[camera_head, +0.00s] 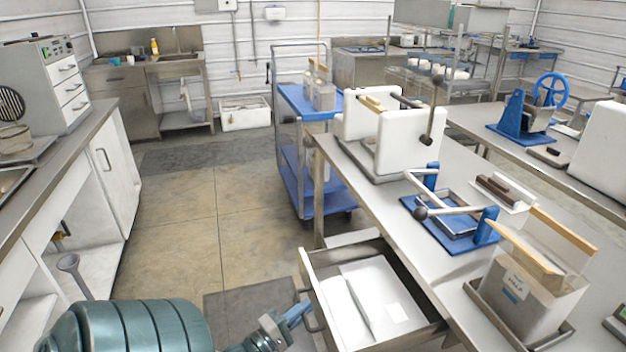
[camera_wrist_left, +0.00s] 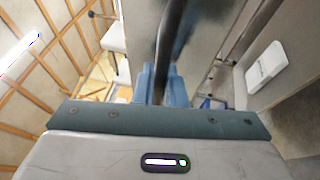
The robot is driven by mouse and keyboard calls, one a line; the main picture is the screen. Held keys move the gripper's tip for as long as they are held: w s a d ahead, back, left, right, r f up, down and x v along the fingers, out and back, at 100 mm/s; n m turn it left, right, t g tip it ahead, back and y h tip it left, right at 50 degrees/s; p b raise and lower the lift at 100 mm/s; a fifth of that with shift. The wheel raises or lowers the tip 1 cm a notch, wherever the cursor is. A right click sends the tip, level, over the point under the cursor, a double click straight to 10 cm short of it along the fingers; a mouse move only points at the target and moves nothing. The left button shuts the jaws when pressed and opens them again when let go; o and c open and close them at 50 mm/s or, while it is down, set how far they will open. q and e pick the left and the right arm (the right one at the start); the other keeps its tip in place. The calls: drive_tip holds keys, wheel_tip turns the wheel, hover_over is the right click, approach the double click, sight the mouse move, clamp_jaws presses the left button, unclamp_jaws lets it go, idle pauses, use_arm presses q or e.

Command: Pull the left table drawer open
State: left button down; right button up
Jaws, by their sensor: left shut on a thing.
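The left table drawer (camera_head: 321,302) stands pulled out from under the steel table at lower centre in the head view. White papers (camera_head: 365,300) lie inside it. Its dark bar handle (camera_head: 313,322) is on the front, partly hidden by my gripper. My left gripper (camera_head: 300,311), with blue fingers, is shut on this handle. In the left wrist view the handle (camera_wrist_left: 172,35) shows as a dark bar running up from between the blue fingers (camera_wrist_left: 156,84). My right gripper is not in view.
The steel table (camera_head: 455,275) carries a blue-based press (camera_head: 450,240), a clear box (camera_head: 520,300) and white blocks (camera_head: 405,142). A blue cart (camera_head: 302,100) stands behind the drawer. A white-fronted counter (camera_head: 118,170) runs along the left. The floor (camera_head: 190,215) between is clear.

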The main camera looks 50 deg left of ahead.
use_arm(q)
drive_tip(key=shift+s, duration=0.15)
drive_tip(key=c, duration=1.8)
unclamp_jaws()
